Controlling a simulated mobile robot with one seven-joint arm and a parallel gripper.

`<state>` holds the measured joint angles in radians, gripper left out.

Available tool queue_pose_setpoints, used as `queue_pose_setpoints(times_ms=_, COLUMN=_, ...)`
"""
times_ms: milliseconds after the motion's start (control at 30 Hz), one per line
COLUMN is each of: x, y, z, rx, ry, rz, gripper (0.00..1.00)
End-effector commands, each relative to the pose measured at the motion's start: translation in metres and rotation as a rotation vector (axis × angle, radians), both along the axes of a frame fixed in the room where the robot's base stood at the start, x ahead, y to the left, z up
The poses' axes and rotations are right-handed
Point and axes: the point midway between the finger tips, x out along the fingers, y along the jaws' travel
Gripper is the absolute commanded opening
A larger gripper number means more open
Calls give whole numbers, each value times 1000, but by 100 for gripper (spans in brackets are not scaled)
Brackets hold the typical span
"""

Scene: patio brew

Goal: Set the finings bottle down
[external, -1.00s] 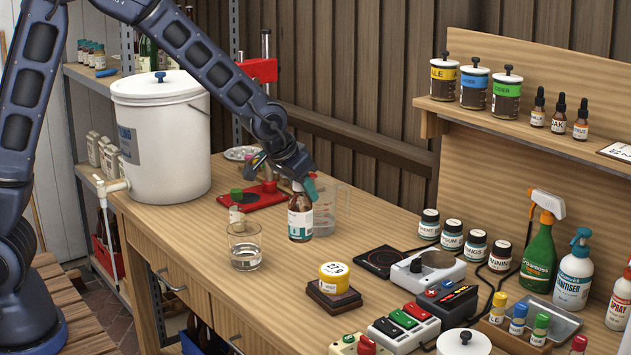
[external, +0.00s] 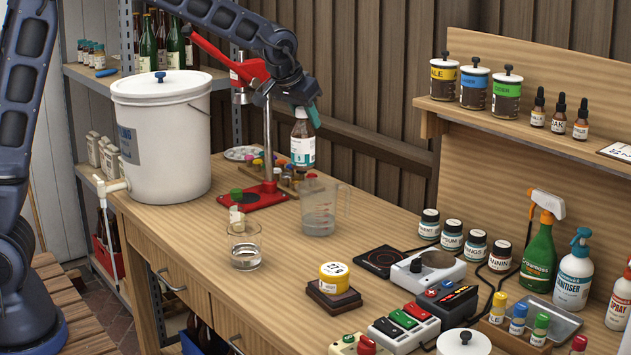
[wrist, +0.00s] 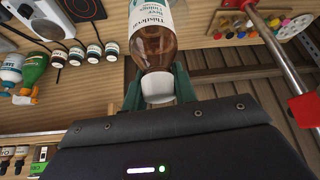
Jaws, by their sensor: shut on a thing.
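The finings bottle (external: 302,148) is brown with a white cap and a white and teal label. My gripper (external: 306,112) is shut on it at the cap and neck and holds it upright, in the air above the back of the bench. In the wrist view the bottle (wrist: 155,45) runs up from between the green fingers (wrist: 158,92), and its lower end is cut off by the frame's top edge. In the external view the bottle appears above and behind the measuring jug (external: 319,212).
A red capper (external: 262,192) with a post stands left of the bottle, beside a rack of coloured caps (external: 290,178). The bench middle (external: 290,245) has bare wood. A white bucket (external: 165,145) stands left.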

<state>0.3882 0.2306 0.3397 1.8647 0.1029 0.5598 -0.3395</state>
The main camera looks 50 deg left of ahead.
Motion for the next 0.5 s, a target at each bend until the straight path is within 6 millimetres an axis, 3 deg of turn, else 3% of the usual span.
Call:
queue_pose_setpoints(times_ms=33, x=14, y=21, z=0, rx=2, ry=0, rz=46, gripper=0)
queue_pose_setpoints(times_ms=200, x=53, y=84, z=1, rx=4, ry=0, rz=193, gripper=0)
queue_pose_setpoints(times_ms=400, x=84, y=152, z=1, rx=6, ry=-5, rz=337, gripper=0)
queue_pose_setpoints(times_ms=500, x=92, y=175, z=0, rx=7, ry=-6, rz=384, gripper=0)
